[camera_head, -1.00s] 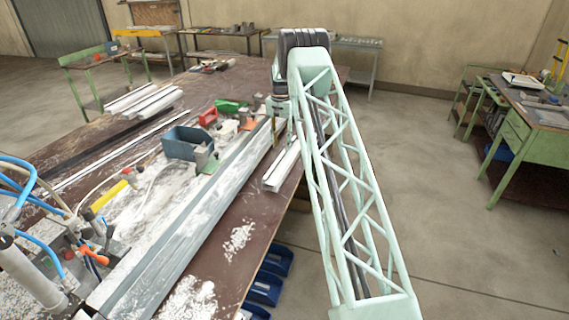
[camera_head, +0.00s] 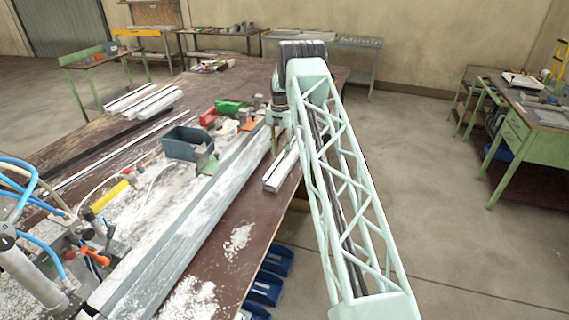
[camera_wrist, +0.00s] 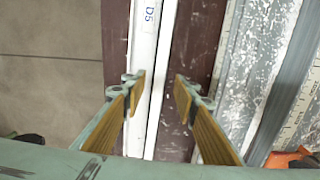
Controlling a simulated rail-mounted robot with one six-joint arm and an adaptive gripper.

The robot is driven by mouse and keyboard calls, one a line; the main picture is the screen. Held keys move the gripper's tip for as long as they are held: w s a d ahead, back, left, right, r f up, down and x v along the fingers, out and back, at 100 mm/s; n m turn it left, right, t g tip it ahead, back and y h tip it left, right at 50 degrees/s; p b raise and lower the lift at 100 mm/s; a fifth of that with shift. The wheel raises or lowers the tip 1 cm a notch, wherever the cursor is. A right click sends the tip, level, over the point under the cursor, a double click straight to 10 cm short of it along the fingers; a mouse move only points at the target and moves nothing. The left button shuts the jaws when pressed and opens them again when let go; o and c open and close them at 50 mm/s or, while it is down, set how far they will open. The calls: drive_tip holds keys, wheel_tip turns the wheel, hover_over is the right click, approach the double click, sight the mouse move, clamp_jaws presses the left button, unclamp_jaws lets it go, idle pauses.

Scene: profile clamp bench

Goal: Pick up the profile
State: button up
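The profile (camera_head: 283,170) is a long white bar lying on the brown bench, partly hidden behind my arm in the head view. In the wrist view the profile (camera_wrist: 143,45) runs up the picture and bears a "D5" label. My gripper (camera_wrist: 160,84) is open, its two yellow-brown fingers apart. The left fingertip overlaps the left part of the profile in the picture; the right fingertip is over bare bench to its right. I cannot tell how far above the bench they are. In the head view my gripper (camera_head: 275,135) is at the profile's far part, partly hidden.
A long grey metal rail (camera_head: 190,225), dusted white, runs along the bench (camera_head: 228,270) left of the profile. A blue-grey bin (camera_head: 187,143) and red and green items stand beyond it. More white profiles (camera_head: 145,101) lie at the back left. Blue bins (camera_head: 265,288) sit below the bench edge.

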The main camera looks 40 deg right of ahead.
drive_tip(key=shift+f, duration=0.6)
clamp_jaws()
